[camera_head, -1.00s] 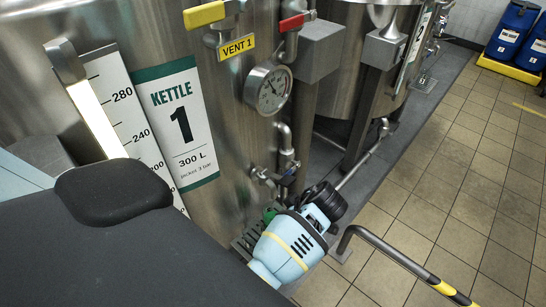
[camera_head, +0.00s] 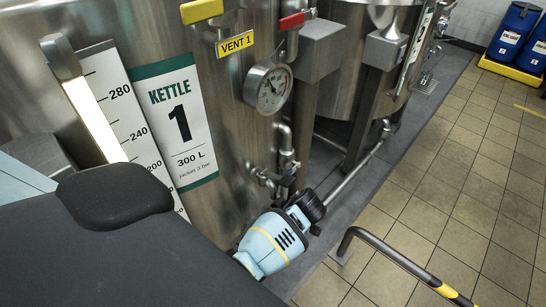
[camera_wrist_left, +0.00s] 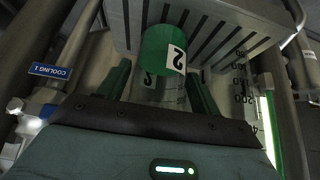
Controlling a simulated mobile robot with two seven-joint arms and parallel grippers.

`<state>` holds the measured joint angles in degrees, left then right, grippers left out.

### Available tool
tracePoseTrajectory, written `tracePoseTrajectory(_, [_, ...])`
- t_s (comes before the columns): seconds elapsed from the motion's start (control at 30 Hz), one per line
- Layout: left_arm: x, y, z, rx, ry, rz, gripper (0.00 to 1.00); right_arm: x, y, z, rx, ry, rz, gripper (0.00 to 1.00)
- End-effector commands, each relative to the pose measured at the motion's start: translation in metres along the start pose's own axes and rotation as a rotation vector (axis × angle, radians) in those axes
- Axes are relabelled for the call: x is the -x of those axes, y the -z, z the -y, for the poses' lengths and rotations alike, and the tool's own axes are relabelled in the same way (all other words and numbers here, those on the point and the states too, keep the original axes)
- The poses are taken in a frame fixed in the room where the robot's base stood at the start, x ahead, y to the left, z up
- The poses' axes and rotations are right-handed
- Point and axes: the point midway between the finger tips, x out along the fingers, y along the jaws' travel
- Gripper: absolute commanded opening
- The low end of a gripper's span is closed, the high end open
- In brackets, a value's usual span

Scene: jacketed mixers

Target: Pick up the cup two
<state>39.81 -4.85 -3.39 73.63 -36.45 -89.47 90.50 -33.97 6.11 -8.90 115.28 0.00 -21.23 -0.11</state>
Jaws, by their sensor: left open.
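The green cup two (camera_wrist_left: 158,48), with a white label marked 2, shows at the upper middle of the left wrist view. Below its green part is a dull, see-through or reflective area with another 2, unclear. My left gripper (camera_wrist_left: 158,72) is open, its two green fingers on either side of the space in front of the cup. I cannot tell whether they touch it. In the head view, my light blue left wrist (camera_head: 272,243) is low beside Kettle 1, and the cup is hidden there. My right gripper is not in view.
A slatted grey shelf or grate (camera_wrist_left: 215,30) is around the cup. Kettle 1 (camera_head: 235,130) has a gauge (camera_head: 268,88) and pipes close to my left wrist. A black and yellow rail (camera_head: 400,262) stands at the right. Tiled floor (camera_head: 455,190) is clear beyond.

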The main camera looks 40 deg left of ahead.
Motion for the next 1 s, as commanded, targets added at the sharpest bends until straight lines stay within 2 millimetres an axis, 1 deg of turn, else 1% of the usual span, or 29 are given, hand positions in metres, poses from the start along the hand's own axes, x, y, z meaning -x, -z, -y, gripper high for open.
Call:
tracePoseTrajectory(0.17, [0.0002,0.0002,-0.0004,0.0,-0.001,0.0,0.65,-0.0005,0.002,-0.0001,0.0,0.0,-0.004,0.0])
tracePoseTrajectory(0.2, [0.0003,0.0002,-0.0004,0.0,-0.001,0.0,0.62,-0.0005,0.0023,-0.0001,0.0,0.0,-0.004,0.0])
tracePoseTrajectory(0.5, [0.0006,0.0003,-0.0004,0.0,-0.001,0.0,0.24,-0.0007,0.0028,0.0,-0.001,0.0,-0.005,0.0])
tracePoseTrajectory(0.77, [0.0004,0.0006,-0.0003,0.0,-0.001,0.0,0.24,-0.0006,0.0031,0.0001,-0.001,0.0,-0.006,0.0])
tracePoseTrajectory(1.0, [-0.0021,0.0061,-0.0002,-0.002,-0.002,-0.001,0.23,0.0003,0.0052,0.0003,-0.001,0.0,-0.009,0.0])
